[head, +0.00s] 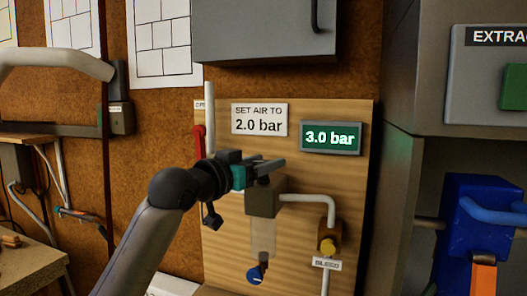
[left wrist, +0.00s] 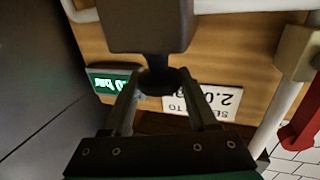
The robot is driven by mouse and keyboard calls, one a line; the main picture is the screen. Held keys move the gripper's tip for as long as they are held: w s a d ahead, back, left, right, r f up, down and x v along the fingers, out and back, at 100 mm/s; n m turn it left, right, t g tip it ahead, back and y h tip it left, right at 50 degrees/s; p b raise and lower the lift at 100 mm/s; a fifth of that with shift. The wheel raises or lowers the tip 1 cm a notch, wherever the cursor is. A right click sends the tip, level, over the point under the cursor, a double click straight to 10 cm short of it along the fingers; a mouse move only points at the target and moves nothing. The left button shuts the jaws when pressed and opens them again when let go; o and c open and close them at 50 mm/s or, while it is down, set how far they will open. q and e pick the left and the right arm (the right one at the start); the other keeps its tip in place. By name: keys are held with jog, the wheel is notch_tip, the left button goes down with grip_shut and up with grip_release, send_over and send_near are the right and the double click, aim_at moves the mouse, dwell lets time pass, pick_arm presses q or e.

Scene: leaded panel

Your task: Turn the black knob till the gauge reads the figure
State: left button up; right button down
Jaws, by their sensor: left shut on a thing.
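The gauge (head: 331,138) is a green display on the wooden board and reads 3.0 bar. The sign (head: 259,120) beside it says SET AIR TO 2.0 bar. Below them is the grey regulator body (head: 262,200) with a clear bowl under it. My left gripper (head: 270,167) is at the top of this body, shut on the black knob (left wrist: 158,82), which sits between the two fingers in the left wrist view. In the head view the fingers mostly hide the knob. The gauge also shows upside down in the left wrist view (left wrist: 109,81). My right gripper is not in view.
A red lever (head: 199,142) on a pale pipe is just left of the regulator. A pipe runs right to a brass valve (head: 327,243) above a BLEED label (head: 327,263). A grey cabinet (head: 265,30) hangs above the board.

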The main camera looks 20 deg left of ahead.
pick_arm(q)
jog(key=n+t+y+p, duration=0.1)
jog(key=n+y+p, duration=0.2)
jog(key=y, duration=0.2)
jog(key=shift+d+r+p, duration=0.1)
jog(key=shift+d+p, duration=0.05)
jog(key=shift+p, duration=0.25)
jog(key=n+y+p, duration=0.1)
jog(key=n+y, duration=0.1)
jog(key=y, duration=0.1)
jog(key=shift+n+g+y, duration=0.3)
jog(key=shift+n+y, duration=0.6)
jog(key=shift+y, duration=0.4)
jog(key=shift+f+y+p, duration=0.2)
jog(key=shift+y+p, duration=0.1)
jog(key=o, duration=1.4)
jog(key=shift+c, duration=0.2)
